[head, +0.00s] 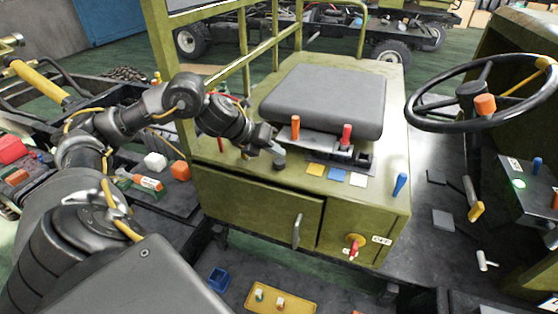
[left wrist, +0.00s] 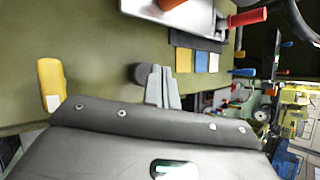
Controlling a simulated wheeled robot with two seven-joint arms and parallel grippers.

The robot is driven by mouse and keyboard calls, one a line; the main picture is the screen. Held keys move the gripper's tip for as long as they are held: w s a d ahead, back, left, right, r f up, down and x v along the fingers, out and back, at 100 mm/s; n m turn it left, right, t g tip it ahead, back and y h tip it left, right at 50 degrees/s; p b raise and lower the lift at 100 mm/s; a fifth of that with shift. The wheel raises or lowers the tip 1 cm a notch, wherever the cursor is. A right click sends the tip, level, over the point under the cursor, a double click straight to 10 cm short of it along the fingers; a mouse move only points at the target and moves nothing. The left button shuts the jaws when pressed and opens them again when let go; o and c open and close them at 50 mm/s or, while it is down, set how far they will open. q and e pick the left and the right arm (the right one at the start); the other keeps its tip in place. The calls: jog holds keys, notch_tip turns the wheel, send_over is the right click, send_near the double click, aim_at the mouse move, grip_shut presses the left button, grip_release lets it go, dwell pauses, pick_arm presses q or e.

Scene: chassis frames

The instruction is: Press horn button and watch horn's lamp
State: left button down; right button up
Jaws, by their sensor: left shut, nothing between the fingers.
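A dark round button-like knob (head: 280,163) stands on the olive seat box, left of the coloured tags; it also shows in the left wrist view (left wrist: 139,74). It carries no readable label, so I cannot confirm it is the horn button. My left gripper (head: 273,148) is shut and empty, its fingertips (left wrist: 160,72) right beside the knob; I cannot tell if they touch. A small green lamp (head: 519,183) glows on the console at the right; I cannot tell if it is the horn's lamp. My right gripper is out of view.
Orange (head: 295,127) and red (head: 347,135) levers rise in front of the seat (head: 325,98). Yellow, blue and white tags (head: 336,174) lie beside them. A blue lever (head: 400,184) stands at the right edge. The steering wheel (head: 412,112) is farther right.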

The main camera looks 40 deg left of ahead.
aim_at(276, 162)
pick_arm(q)
jog(key=shift+f, duration=0.2)
dwell(0.5)
jog(key=shift+f+b, duration=0.25)
jog(key=shift+b, duration=0.2)
jog(key=shift+f+b, duration=0.5)
jog(key=shift+f, duration=0.1)
dwell(0.5)
jog(key=shift+r, duration=0.1)
dwell(0.3)
jog(key=shift+r+p, duration=0.9)
jog(key=shift+r, duration=0.05)
notch_tip(276, 162, up, 5)
jog(key=p, duration=0.4)
